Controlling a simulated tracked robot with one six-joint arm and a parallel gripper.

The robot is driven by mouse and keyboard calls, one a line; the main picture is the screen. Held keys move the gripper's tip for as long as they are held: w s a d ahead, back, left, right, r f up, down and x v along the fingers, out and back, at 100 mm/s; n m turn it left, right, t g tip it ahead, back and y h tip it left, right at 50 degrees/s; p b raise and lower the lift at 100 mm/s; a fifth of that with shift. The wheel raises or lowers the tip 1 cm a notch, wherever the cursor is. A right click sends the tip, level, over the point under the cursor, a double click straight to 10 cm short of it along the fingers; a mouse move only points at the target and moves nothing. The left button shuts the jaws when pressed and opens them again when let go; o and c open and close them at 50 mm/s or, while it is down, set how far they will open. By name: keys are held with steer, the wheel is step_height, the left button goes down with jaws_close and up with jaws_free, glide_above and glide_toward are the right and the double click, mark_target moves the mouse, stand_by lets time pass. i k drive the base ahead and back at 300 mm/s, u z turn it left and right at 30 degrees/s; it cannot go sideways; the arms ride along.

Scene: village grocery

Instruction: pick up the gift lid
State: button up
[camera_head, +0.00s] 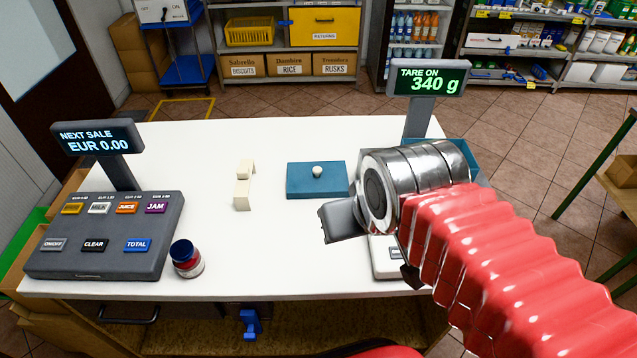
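The gift lid looks to be the flat blue slab (300,184) with a small white knob on top. It lies on the white counter near its middle. Another blue thing (456,149), perhaps the gift box, shows partly behind my wrist by the scale.
The scale (386,256) is mostly hidden under my arm; its display (428,82) reads 340 g. A jar (186,258) stands beside the till (105,236).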

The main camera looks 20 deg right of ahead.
mark_target(313, 180)
steer(key=k, duration=0.75)
steer(key=u, duration=0.7)
steer(key=i, duration=1)
steer(key=z, duration=0.05)
